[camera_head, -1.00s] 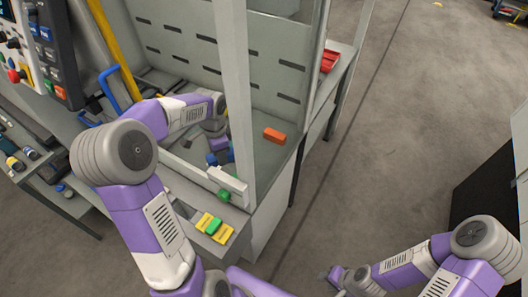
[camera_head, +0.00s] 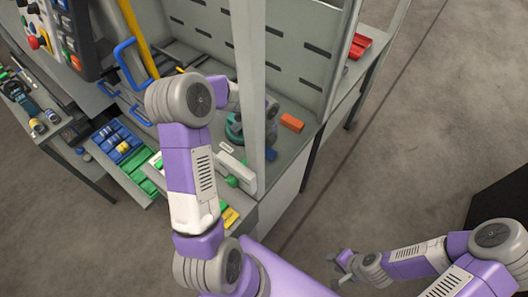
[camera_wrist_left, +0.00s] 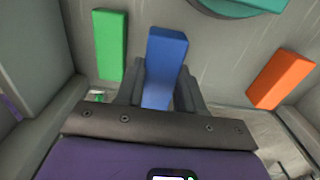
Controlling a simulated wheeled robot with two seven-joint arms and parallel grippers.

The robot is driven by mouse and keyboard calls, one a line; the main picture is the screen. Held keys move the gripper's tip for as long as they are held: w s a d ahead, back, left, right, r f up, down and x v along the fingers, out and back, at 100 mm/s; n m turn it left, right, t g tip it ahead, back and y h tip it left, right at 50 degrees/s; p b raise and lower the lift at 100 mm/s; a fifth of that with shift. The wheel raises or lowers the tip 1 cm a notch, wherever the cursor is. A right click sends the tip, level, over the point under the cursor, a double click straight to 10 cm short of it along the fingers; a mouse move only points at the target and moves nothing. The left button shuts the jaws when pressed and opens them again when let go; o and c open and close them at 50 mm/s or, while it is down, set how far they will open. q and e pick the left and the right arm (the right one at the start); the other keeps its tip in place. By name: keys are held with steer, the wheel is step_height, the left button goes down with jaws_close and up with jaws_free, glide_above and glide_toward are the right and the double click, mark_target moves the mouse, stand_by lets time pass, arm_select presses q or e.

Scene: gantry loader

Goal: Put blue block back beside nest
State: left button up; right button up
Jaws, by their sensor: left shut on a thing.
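The blue block (camera_wrist_left: 163,70) stands out between the fingers of my left gripper (camera_wrist_left: 162,88) in the left wrist view, and the gripper is shut on it. A round teal piece, which looks like the nest (camera_wrist_left: 240,5), is cut off at the top edge of that view, ahead and to the right of the block. It also shows in the head view (camera_head: 234,128), partly behind my arm and the post.
A green block (camera_wrist_left: 110,45) lies left of the blue block and an orange block (camera_wrist_left: 281,78) lies to the right. The orange one also shows in the head view (camera_head: 291,122). A grey upright post (camera_head: 250,90) stands at the enclosure's near corner. A red tray (camera_head: 358,45) sits behind.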

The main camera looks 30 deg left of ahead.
arm_select(q)
steer(key=shift+f, duration=1.75)
steer(key=shift+b, duration=0.3)
steer(key=shift+f, duration=0.1)
steer(key=o, duration=1.1)
steer(key=shift+c, duration=0.2)
steer(key=shift+r, duration=0.3)
step_height(320, 180, up, 12)
steer(key=shift+f+p, duration=0.15)
steer(key=shift+p, duration=0.9)
